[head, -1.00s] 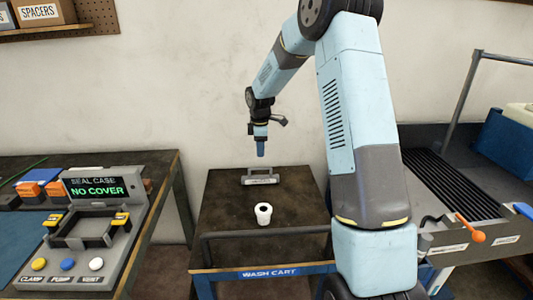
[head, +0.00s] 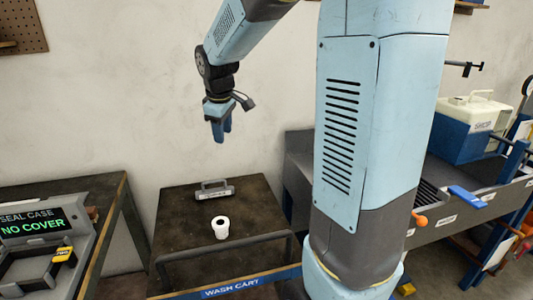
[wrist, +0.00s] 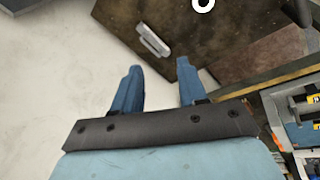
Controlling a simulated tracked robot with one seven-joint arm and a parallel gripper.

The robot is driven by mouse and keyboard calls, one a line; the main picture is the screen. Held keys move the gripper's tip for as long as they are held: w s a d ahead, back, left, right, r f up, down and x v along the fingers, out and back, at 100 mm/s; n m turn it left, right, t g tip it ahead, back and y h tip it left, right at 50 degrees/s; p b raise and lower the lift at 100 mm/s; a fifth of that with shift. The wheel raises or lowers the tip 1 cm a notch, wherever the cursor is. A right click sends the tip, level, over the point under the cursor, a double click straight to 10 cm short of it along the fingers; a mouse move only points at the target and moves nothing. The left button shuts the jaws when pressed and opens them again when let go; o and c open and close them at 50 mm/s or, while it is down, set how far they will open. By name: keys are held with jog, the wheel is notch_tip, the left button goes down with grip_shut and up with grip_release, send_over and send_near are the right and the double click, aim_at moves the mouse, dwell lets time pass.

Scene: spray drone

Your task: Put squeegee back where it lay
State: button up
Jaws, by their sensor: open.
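A grey block with a raised loop handle and a label (head: 214,190) lies flat at the back of the wash cart top (head: 180,235). It looks like the squeegee, but the label is too small to read. In the wrist view it shows as a pale grey bar (wrist: 152,40) beyond my fingertips, near the cart's edge. My gripper (head: 220,137) hangs in the air above the back of the cart, pointing down. Its blue fingers are apart, with nothing between them in the wrist view (wrist: 156,68).
A white cup-like piece (head: 221,228) stands on the cart in front of the grey block. A seal case station (head: 40,240) is at left. At right, a rack bench carries a blue and white box (head: 466,130) and a blue piece (head: 466,195). A wall stands behind the cart.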

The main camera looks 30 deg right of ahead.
jog(key=s+r+m+t, duration=0.1)
jog(key=s+m, duration=0.3)
jog(key=s, duration=0.9)
jog(key=s+r+m+t+y, duration=0.1)
jog(key=s+r+m, duration=0.2)
jog(key=s, duration=0.9)
jog(key=shift+s+d+m, duration=0.35)
jog(key=shift+s+m, duration=0.05)
jog(key=shift+m, duration=0.5)
jog(key=shift+r, duration=0.1)
